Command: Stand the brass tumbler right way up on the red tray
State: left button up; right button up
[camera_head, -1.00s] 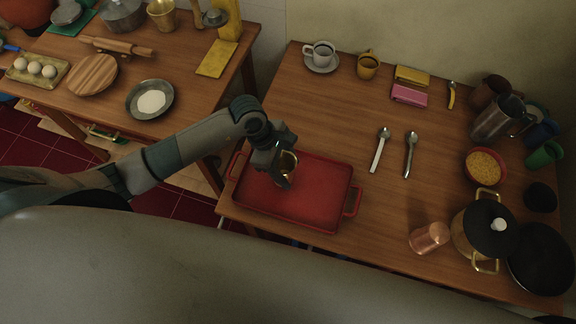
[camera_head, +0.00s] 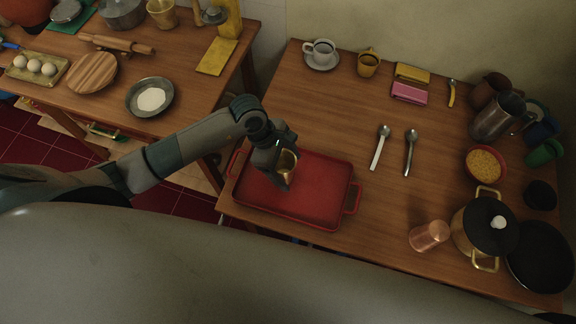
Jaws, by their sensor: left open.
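The brass tumbler (camera_head: 288,161) is at the upper left part of the red tray (camera_head: 318,190), with its round open mouth facing up toward the camera. It looks upright, but its lower part is hidden by my gripper, so I cannot tell exactly how its base meets the tray. My left gripper (camera_head: 286,166) is open, with its fingers around or close beside the tumbler. My right gripper is not in view.
Two spoons (camera_head: 380,148) lie right of the tray. A cup on a saucer (camera_head: 321,52) and a yellow mug (camera_head: 368,63) stand behind. The table between is clear.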

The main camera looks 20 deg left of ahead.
pick_arm(q)
jog(key=shift+a+r, duration=0.15)
jog(key=shift+r, duration=0.1)
jog(key=b+v, duration=0.3)
jog(key=v, duration=0.8)
jog(key=shift+r+b, duration=0.35)
jog(key=shift+b, duration=0.05)
